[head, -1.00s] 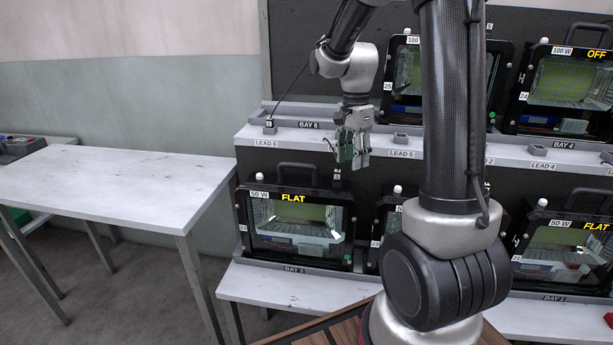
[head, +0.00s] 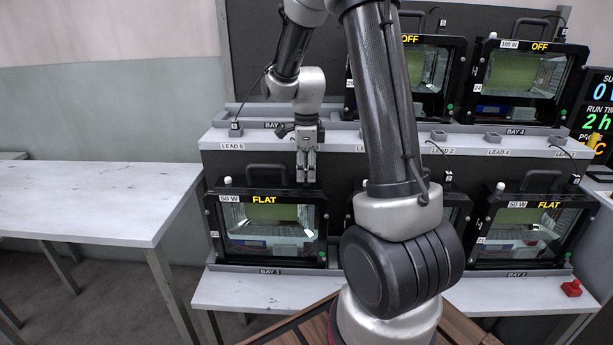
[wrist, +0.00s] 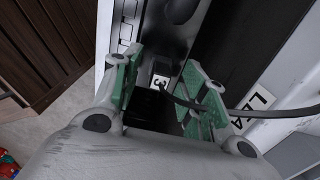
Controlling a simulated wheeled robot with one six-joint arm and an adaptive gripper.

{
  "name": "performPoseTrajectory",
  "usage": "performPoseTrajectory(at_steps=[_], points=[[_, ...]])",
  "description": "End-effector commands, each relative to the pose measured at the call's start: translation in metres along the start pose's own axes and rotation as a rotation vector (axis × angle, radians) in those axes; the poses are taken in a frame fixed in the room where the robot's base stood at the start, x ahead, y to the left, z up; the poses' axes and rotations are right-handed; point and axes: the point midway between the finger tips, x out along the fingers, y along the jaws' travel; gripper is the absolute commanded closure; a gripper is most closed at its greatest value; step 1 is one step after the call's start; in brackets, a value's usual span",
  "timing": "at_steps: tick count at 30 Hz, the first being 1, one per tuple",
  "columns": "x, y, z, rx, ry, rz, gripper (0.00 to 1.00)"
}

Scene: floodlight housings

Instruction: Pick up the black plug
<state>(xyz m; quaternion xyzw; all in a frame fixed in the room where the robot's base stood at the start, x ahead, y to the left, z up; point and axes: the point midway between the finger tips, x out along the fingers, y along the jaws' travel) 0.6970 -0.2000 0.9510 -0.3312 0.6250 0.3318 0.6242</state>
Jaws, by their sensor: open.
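The black plug (wrist: 150,104) with a white "3" tag shows in the wrist view between my fingers, with a black cable running off to the right. My gripper (wrist: 158,92) is open, with green pads on either side of the plug; I cannot tell if either pad touches it. In the head view my gripper (head: 306,178) points down at the upper right corner of the BAY 3 floodlight housing (head: 268,258), marked 50 W and FLAT. The plug is hidden behind my fingers there.
Another black plug (head: 236,127) stands by LEAD 6 on the grey-white shelf (head: 260,145). More housings (head: 525,85) stand to the right. A red object (head: 571,288) lies on the lower bench. The table (head: 90,200) at left is bare.

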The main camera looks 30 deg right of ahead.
Motion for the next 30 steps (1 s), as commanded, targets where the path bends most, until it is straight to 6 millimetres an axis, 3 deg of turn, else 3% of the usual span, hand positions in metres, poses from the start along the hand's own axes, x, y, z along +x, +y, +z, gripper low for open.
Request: performPoseTrajectory(at_steps=[8, 15, 25, 30], points=[[0.005, 0.0, 0.0, -0.001, -0.001, -0.001, 0.57], [0.004, 0.0, 0.0, -0.001, -0.001, -0.001, 0.99], [0.002, 0.0, 0.0, -0.001, -0.001, -0.002, 0.99], [-0.023, -0.001, 0.001, -0.001, -0.003, -0.006, 0.99]])
